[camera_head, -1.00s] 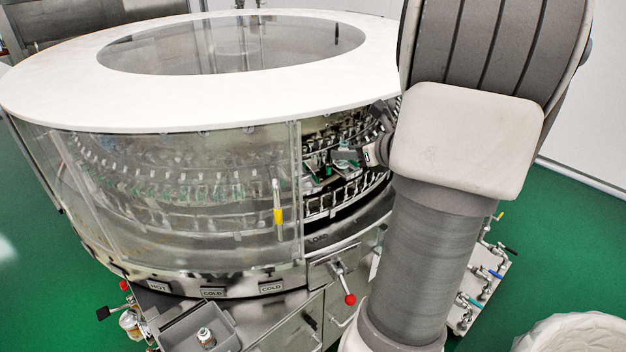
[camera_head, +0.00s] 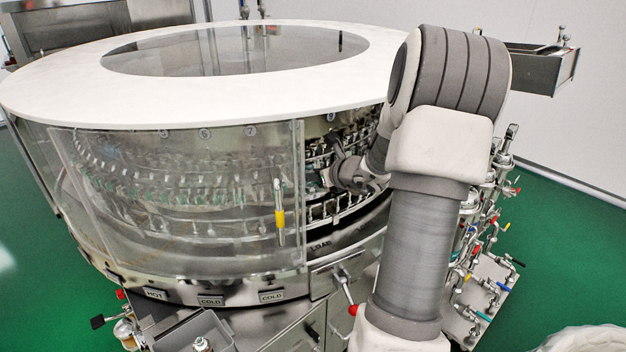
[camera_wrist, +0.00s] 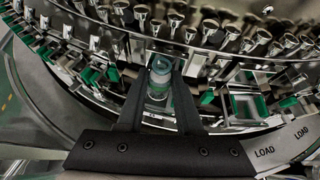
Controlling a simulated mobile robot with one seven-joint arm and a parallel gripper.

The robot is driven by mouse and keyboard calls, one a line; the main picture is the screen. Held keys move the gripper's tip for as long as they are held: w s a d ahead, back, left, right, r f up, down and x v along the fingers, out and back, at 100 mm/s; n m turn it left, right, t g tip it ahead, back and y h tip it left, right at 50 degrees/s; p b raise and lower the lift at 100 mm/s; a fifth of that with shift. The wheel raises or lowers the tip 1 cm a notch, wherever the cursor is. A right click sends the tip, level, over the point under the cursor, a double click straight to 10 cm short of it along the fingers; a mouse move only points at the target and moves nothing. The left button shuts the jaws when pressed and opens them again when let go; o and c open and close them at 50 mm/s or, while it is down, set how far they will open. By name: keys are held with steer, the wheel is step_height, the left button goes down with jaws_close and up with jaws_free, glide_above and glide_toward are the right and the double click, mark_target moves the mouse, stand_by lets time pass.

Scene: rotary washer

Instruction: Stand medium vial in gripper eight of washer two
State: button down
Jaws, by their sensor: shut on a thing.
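The rotary washer (camera_head: 60,90) is a large round machine with a white top ring and clear panels. My gripper (camera_wrist: 160,92) reaches in through its front opening; in the head view, it is partly hidden around the opening (camera_head: 328,178). Its two black fingers are shut on a clear glass vial (camera_wrist: 159,84), which shows between them, seen from above. The vial is just in front of a row of metal nozzles. Green-padded washer grippers (camera_wrist: 246,106) lie to its right, and others lie to its left. A plate that seems to read 8 (camera_head: 331,117) hangs above the opening. Whether the vial touches a washer gripper cannot be told.
A clear door panel with a yellow-marked handle (camera_head: 280,218) stands left of the opening. A rim marked LOAD (camera_wrist: 265,152) runs below my gripper. A red-knobbed lever (camera_head: 350,300) sticks out below. Pipes and valves (camera_head: 490,240) stand at the right.

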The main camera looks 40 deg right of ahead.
steer(key=shift+f, duration=0.2)
steer(key=shift+f+b, duration=0.4)
steer(key=shift+b, duration=0.1)
steer(key=c, duration=0.6)
jaws_free()
steer(key=shift+o, duration=0.2)
steer(key=shift+r, duration=0.1)
steer(key=shift+r+p, duration=0.4)
steer(key=shift+p, duration=0.15)
steer(key=p+v, duration=0.2)
steer(key=v, duration=1)
